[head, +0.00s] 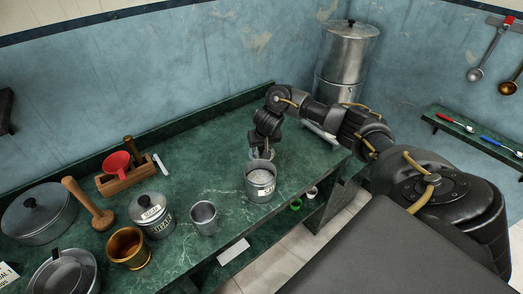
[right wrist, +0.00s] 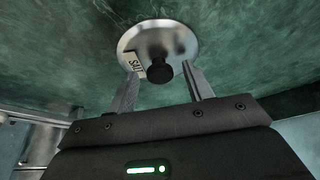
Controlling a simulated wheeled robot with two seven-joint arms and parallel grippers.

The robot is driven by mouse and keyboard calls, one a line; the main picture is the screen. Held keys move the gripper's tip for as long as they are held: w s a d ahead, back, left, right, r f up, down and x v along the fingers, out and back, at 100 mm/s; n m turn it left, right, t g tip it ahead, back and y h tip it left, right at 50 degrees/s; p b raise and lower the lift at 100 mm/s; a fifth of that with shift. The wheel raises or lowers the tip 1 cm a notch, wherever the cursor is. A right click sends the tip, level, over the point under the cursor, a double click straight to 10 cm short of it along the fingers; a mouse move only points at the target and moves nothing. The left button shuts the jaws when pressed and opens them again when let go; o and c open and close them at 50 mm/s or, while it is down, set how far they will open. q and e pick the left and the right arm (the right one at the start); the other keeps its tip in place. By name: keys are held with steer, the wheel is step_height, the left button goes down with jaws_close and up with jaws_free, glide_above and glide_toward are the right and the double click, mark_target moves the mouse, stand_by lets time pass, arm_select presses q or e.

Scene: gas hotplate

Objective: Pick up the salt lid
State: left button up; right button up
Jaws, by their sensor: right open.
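The salt lid (right wrist: 160,40) is a round silver disc with a black knob (right wrist: 160,71) and a "SALT" label. It lies on the green counter, and in the head view it is mostly hidden behind the gripper and the canister. My right gripper (right wrist: 161,70) is open, with its two fingertips on either side of the knob; I cannot tell whether they touch it. In the head view my right gripper (head: 262,151) points down just behind the open salt canister (head: 260,185), which holds white grains. My left gripper is not in view.
A grey metal cup (head: 203,218), a lidded sugar canister (head: 152,214), a brass mortar (head: 128,247) and a wooden pestle (head: 88,203) stand to the left. A big steel pot (head: 343,60) stands at the back corner. The counter behind the canister is mostly clear.

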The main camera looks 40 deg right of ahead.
mark_target(262, 148)
steer(key=shift+r, duration=0.1)
steer(key=c, duration=1)
step_height(262, 148, up, 10)
steer(key=p, duration=0.4)
